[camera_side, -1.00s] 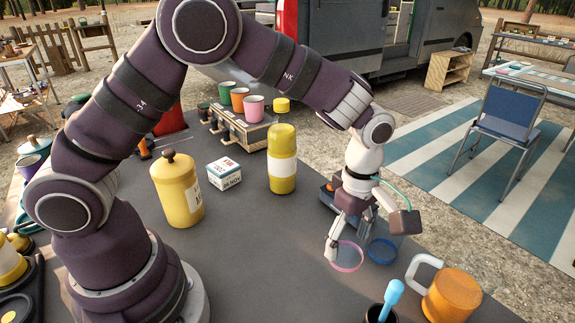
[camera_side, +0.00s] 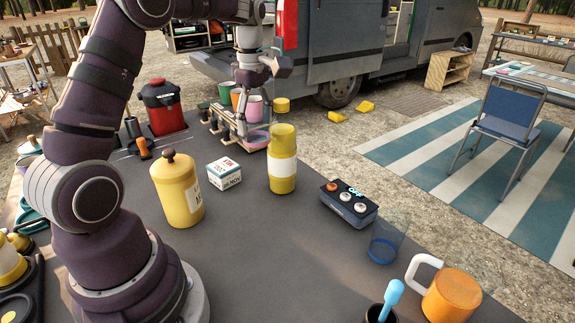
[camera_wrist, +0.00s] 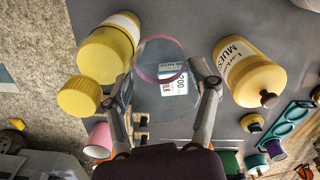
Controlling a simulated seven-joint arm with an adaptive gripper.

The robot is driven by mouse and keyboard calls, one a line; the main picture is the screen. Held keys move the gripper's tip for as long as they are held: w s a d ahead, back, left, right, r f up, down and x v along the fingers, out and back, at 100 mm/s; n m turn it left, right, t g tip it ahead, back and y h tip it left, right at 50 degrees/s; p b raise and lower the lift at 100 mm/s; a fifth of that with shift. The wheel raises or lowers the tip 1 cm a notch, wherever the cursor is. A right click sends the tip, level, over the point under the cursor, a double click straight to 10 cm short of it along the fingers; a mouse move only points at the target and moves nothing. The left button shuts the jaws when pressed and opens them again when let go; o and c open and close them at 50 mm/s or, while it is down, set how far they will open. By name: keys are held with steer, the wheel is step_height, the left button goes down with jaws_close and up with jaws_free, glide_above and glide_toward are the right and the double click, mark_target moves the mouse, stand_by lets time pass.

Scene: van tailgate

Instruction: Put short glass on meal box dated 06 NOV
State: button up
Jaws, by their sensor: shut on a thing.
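My gripper (camera_side: 243,133) is shut on a clear glass with a pink rim (camera_side: 258,138), above the far part of the table in the side view. In the wrist view the glass (camera_wrist: 160,49) sits between the two fingers of my gripper (camera_wrist: 167,92).
A yellow canister (camera_side: 176,190) stands left of the box and a yellow bottle (camera_side: 282,160) right of it. Cups (camera_side: 226,90) on a rack are behind. A blue glass (camera_side: 386,241), a dark button box (camera_side: 348,204) and an orange mug (camera_side: 452,296) stand at right. The middle table is clear.

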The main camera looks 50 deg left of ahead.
steer(key=s+a+n, duration=0.3)
steer(key=a+n, duration=0.8)
steer(key=n, duration=0.3)
glide_above(223, 165)
step_height(223, 165, down, 9)
steer(key=shift+s+d+f, duration=0.1)
steer(key=shift+f, duration=0.35)
steer(key=shift+f, duration=0.15)
steer(key=o, duration=1.2)
steer(key=shift+c, duration=0.2)
